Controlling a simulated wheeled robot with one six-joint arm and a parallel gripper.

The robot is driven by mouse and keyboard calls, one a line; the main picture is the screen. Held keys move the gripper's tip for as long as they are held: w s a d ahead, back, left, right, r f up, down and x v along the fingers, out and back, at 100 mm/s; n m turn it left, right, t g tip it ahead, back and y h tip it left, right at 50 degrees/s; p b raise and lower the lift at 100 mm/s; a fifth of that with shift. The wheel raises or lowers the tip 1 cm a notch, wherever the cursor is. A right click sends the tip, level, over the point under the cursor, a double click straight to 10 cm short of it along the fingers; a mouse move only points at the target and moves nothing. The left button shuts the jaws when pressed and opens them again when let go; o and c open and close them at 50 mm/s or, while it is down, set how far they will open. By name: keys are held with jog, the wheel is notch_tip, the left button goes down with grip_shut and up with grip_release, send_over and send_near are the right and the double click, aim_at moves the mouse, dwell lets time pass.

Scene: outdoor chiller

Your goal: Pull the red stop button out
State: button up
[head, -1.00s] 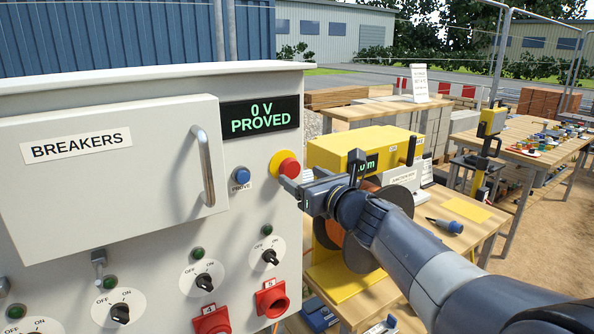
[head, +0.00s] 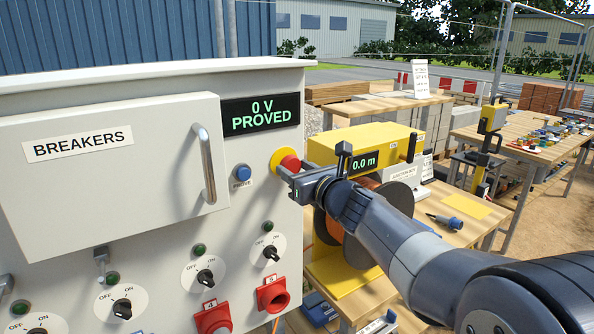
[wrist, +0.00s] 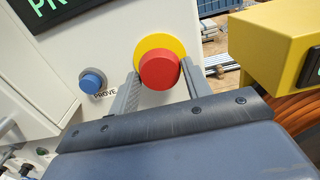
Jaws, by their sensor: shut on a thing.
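The red stop button (head: 290,164) sits on a round yellow plate (head: 277,158) on the right part of the grey panel front. In the wrist view the red button (wrist: 160,70) stands between the two fingers of my gripper (wrist: 162,84), with the yellow plate (wrist: 151,43) behind it. In the head view my gripper (head: 287,176) reaches in from the right and its fingers are at the button, shut on it. The fingers hide part of the button's lower side in the head view.
A blue PROVE button (head: 242,173) is left of the stop button. A display (head: 261,112) above reads 0 V PROVED. The breaker door (head: 110,160) has a metal handle. Switches and red sockets (head: 272,294) are below. A yellow cable reel unit (head: 350,146) stands close on the right.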

grip_shut()
dwell(0.3)
jog(key=shift+s+d+f+b, duration=0.1)
jog(key=shift+s+d+b, duration=0.2)
jog(key=shift+s+b, duration=0.2)
jog(key=o, duration=0.7)
grip_release()
jog(key=shift+c, duration=0.2)
jog(key=b+v, duration=0.1)
jog(key=v, duration=1)
jog(key=shift+w, duration=0.15)
jog(key=p+x, duration=0.2)
jog(key=x, duration=1)
